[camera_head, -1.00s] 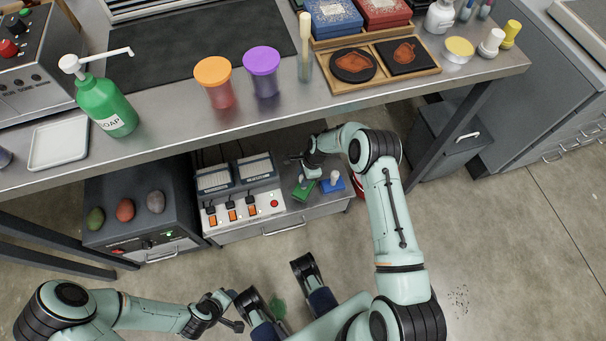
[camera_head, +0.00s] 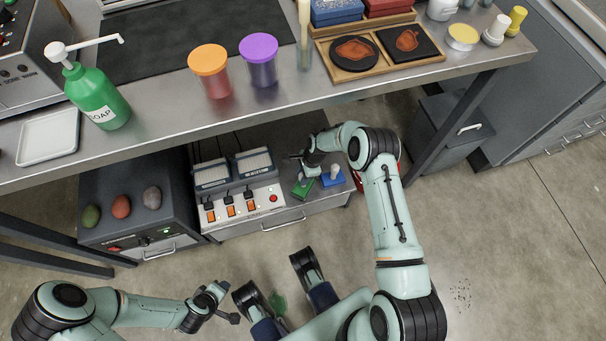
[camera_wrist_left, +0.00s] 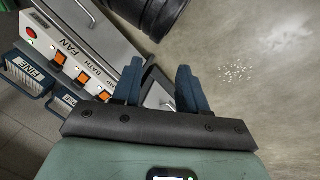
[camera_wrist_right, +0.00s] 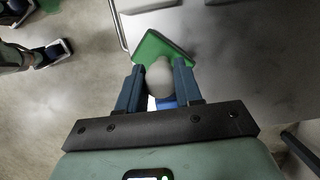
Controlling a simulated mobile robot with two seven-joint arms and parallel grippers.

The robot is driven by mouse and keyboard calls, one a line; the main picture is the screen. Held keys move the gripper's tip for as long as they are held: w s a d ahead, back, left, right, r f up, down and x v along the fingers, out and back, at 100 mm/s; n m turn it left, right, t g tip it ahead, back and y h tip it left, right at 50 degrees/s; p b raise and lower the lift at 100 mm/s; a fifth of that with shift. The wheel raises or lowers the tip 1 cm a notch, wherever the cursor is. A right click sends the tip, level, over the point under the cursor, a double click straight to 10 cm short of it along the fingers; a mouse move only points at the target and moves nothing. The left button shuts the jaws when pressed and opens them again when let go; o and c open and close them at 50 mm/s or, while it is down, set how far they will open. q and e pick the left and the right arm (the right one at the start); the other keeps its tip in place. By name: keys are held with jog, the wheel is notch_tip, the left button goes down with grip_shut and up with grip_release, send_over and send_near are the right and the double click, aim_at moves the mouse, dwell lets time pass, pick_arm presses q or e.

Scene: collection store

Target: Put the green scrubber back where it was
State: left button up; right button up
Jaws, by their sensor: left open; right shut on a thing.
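The green scrubber (camera_head: 302,188) is a flat green block with a pale round knob, low over the right end of the under-table cabinet top. My right gripper (camera_head: 310,169) is shut on its knob; in the right wrist view the knob (camera_wrist_right: 159,77) sits between the fingers and the green block (camera_wrist_right: 163,45) shows beyond them. I cannot tell whether the block touches the cabinet top. A blue scrubber (camera_head: 333,179) with a similar knob stands close on its right. My left gripper (camera_wrist_left: 160,88) is open and empty, away from the scrubbers.
A switch box (camera_head: 243,203) with orange switches stands left of the scrubbers. Further left a dark unit (camera_head: 130,225) bears several egg-shaped stones. The steel table (camera_head: 250,115) overhangs from above. The floor to the right (camera_head: 500,240) is clear.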

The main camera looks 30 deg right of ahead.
pick_arm(q)
jog(key=shift+f+b, duration=0.3)
jog(key=shift+f, duration=0.15)
pick_arm(e)
jog(key=shift+f, duration=0.45)
jog(key=o, duration=1.2)
jog(key=shift+c, duration=0.2)
jog(key=shift+r, duration=0.25)
jog(key=p+v, duration=0.2)
jog(key=v, duration=0.4)
pick_arm(q)
jog(key=shift+s+d+r, duration=0.25)
jog(key=shift+s+r, duration=0.2)
jog(key=shift+r, duration=0.15)
jog(key=shift+s+d+r, duration=0.2)
jog(key=shift+s+r, duration=0.2)
jog(key=shift+r, duration=0.15)
pick_arm(e)
jog(key=shift+d+r, duration=0.15)
jog(key=shift+r, duration=0.35)
